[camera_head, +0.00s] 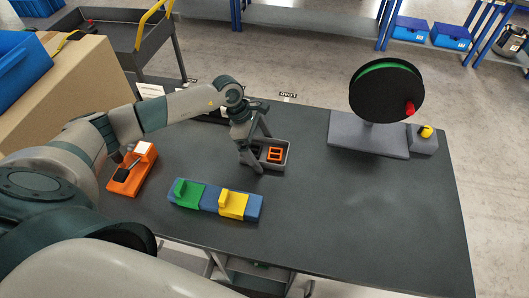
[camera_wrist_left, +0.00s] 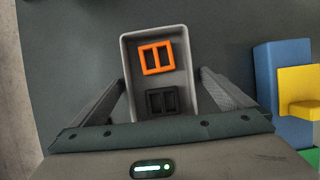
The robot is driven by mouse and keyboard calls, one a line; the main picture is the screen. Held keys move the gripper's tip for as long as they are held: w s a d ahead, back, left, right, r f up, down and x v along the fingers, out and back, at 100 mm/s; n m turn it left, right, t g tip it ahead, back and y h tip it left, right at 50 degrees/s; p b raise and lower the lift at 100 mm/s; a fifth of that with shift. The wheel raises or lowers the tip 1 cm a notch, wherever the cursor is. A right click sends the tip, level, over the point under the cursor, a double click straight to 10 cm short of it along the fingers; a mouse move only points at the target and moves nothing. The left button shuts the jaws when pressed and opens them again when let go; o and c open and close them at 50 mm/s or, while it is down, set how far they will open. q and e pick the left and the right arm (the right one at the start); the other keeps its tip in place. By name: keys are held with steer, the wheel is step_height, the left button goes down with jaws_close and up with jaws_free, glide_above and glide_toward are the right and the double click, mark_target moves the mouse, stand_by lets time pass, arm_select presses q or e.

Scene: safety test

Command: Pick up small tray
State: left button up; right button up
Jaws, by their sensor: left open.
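The small grey tray (camera_head: 285,160) lies on the dark table near its middle in the head view. In the left wrist view the tray (camera_wrist_left: 128,75) holds an orange two-slot part (camera_wrist_left: 157,58) and a black two-slot part (camera_wrist_left: 162,101). My left gripper (camera_head: 257,158) is at the tray, pointing down. In the left wrist view its open fingers (camera_wrist_left: 160,82) stand on either side of the tray, with gaps visible beside the walls. The tray's near end is hidden behind the gripper body. My right gripper is not in view.
A blue block with green and yellow pieces (camera_head: 233,204) lies in front of the tray. An orange device (camera_head: 131,170) sits at left. A black disc on a grey stand (camera_head: 368,136) stands at right. The right front of the table (camera_head: 380,230) is clear.

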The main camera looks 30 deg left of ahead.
arm_select(q)
steer(key=shift+c, duration=0.6)
steer(key=c, duration=1.1)
steer(key=shift+o, duration=0.2)
steer(key=shift+r, duration=0.2)
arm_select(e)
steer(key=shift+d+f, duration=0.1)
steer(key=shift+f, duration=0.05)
